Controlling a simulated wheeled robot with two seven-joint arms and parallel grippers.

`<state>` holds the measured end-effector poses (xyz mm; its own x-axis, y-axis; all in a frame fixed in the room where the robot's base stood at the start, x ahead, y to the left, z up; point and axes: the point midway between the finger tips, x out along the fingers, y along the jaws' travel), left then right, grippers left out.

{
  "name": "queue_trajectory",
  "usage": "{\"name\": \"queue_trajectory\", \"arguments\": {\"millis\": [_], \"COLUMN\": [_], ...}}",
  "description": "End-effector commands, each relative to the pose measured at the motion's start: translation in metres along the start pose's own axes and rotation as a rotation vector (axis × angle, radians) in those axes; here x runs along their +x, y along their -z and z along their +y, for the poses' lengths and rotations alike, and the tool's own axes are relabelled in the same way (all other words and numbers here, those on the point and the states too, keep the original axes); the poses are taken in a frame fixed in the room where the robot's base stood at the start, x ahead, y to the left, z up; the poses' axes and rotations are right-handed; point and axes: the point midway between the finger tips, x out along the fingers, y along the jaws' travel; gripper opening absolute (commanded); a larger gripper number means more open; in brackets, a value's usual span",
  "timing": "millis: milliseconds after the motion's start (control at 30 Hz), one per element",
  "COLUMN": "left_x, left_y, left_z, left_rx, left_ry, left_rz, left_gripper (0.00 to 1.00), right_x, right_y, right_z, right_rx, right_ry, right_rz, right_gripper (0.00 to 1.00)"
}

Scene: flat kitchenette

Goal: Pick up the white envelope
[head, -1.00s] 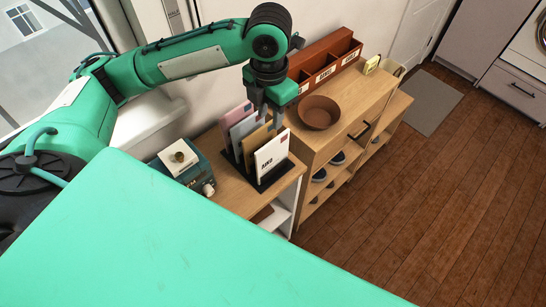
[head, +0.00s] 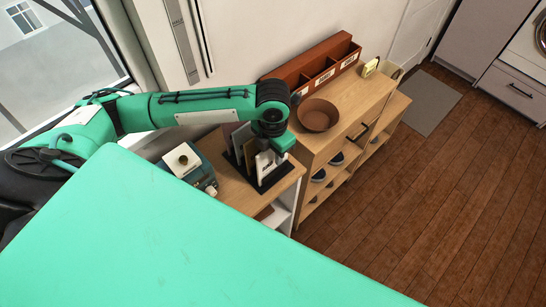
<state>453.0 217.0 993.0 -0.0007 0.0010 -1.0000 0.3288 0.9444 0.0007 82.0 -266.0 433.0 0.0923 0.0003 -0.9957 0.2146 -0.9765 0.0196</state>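The white envelope (head: 265,168) stands upright in the front slot of a dark letter rack (head: 275,181) on the lower wooden cabinet. Its upper part is hidden by my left gripper (head: 268,150), which points down at its top. I cannot tell whether the fingers are closed on the envelope. Other envelopes stand behind it: a greyish-pink one (head: 231,132), a bluish one and a tan one, partly covered by my arm. My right gripper is not in view.
A teal box-like device (head: 200,175) with a cream top sits left of the rack. To the right, the higher cabinet holds a brown bowl (head: 318,115) and a reddish-brown compartment organizer (head: 330,60).

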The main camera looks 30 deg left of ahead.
Motion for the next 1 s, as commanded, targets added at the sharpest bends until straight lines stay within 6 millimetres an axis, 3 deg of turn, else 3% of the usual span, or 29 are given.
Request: {"name": "queue_trajectory", "arguments": {"millis": [267,433,467,833,1000], "left_x": [0.004,0.004,0.004,0.002,-0.008], "left_y": [0.0,0.0,0.0,0.0,-0.001], "left_z": [0.0,0.0,0.0,0.0,0.0], "left_rx": [0.001,0.001,0.001,0.001,0.001], "left_ry": [0.0,0.0,0.0,0.0,0.001], "left_rz": [-0.001,-0.001,-0.001,-0.002,-0.004], "left_gripper": [0.34,0.02,0.0,0.0,0.0], "right_x": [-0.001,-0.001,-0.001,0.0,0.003], "right_y": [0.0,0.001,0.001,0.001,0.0], "right_z": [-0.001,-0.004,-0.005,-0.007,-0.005], "right_rx": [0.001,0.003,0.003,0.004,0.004], "right_ry": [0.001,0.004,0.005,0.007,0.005], "right_rz": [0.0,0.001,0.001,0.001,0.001], "right_gripper": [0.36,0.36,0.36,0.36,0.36]}}
